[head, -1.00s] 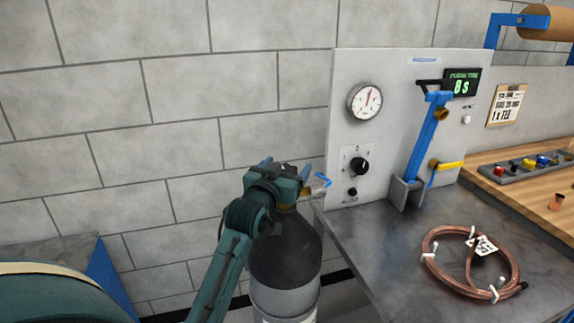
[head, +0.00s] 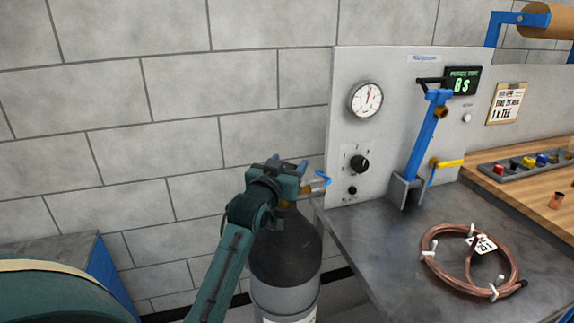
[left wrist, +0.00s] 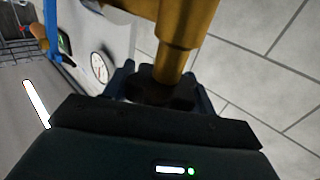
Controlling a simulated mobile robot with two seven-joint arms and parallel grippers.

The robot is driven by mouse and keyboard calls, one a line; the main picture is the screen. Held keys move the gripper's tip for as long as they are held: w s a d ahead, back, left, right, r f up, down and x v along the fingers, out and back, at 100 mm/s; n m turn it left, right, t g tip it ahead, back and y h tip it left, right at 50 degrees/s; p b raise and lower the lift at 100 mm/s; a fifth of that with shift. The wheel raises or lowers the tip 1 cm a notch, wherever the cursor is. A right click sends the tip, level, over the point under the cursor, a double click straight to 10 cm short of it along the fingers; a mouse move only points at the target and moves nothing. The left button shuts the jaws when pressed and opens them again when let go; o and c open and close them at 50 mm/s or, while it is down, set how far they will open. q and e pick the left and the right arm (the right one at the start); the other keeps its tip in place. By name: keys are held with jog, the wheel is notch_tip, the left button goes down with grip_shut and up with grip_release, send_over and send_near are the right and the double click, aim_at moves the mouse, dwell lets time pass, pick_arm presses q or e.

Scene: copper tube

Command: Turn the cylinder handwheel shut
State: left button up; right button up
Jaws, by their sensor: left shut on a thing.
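The gas cylinder (head: 285,258), dark on top and grey below, stands upright beside the bench. My left gripper (head: 288,165) is at its top and hides the handwheel in the head view. In the left wrist view a dark handwheel (left wrist: 160,92) sits between the blue fingers of my left gripper (left wrist: 163,86), which is shut on it. The brass valve body (left wrist: 186,25) runs away from the wheel there. A brass outlet with a blue lever (head: 317,181) shows just right of the gripper. My right gripper is not in view.
The panel (head: 400,75) with a round gauge (head: 366,99) and black knob (head: 359,163) stands right of the cylinder. A copper coil (head: 436,268) lies on the grey bench (head: 365,235). A blue post (head: 424,140) stands on the bench. A block wall is behind.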

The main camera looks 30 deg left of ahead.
pick_arm(q)
jog(key=shift+r+m+h, duration=0.1)
jog(key=shift+m+h, duration=0.2)
jog(key=shift+h, duration=0.1)
jog(key=shift+d+m+h+p, duration=0.15)
jog(key=shift+m+h+p, duration=0.3)
jog(key=shift+h, duration=0.25)
jog(key=o, duration=1)
jog(key=shift+s, duration=0.1)
jog(key=s+b, duration=0.1)
jog(key=s, duration=1.2)
jog(key=shift+d+b, duration=0.35)
jog(key=shift+d, duration=0.05)
